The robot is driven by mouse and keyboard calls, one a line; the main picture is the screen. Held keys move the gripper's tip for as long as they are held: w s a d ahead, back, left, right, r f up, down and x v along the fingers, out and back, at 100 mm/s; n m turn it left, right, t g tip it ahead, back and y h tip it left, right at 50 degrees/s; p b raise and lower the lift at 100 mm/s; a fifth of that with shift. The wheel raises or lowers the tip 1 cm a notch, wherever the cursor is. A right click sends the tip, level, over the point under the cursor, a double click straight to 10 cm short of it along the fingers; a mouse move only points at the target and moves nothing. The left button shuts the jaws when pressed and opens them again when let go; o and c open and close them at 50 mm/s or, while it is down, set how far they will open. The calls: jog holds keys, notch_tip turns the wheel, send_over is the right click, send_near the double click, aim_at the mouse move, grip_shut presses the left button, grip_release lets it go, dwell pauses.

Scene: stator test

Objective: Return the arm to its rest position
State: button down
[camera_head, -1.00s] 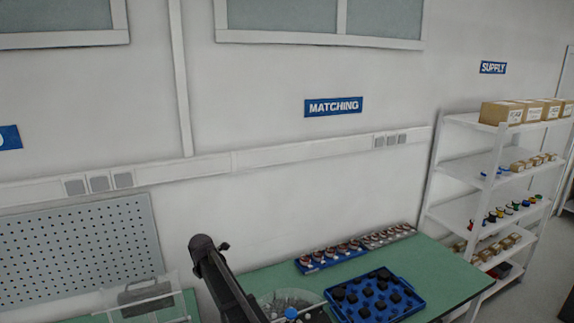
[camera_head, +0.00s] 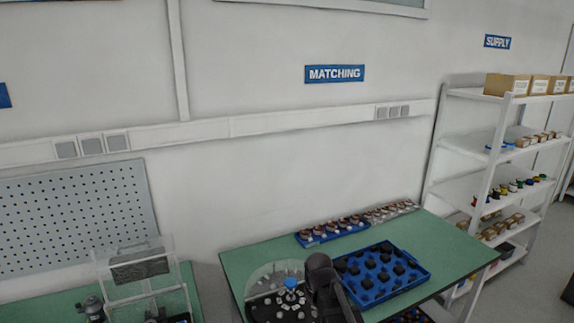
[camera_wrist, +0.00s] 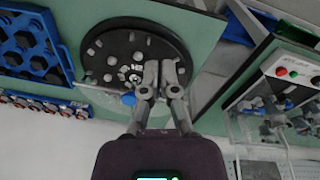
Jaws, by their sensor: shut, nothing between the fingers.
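My arm (camera_head: 325,284) shows at the bottom middle of the head view, in front of the green bench; the gripper's fingertips cannot be made out there. In the wrist view my gripper (camera_wrist: 163,75) is shut and empty. Its fingers overlap the edge of a round black plate (camera_wrist: 105,42) with metal studs; I cannot tell the height between them. The plate, with a blue knob (camera_head: 291,283), also shows just left of my arm in the head view.
A blue tray (camera_head: 408,291) of dark parts lies on the green bench (camera_head: 452,246). Behind it stands a row of copper-coloured parts (camera_head: 345,227). White shelves (camera_head: 463,142) stand at the right. A second bench with a clear-sided stand (camera_head: 142,272) is at the left.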

jog(key=s+d+f+m+g+b, duration=0.1)
jog(key=s+d+f+m+b, duration=0.2)
jog(key=s+d+m, duration=0.5)
jog(key=shift+s+d+f+b, duration=0.25)
jog(key=shift+s+f+b, duration=0.15)
jog(key=shift+s+f, duration=0.5)
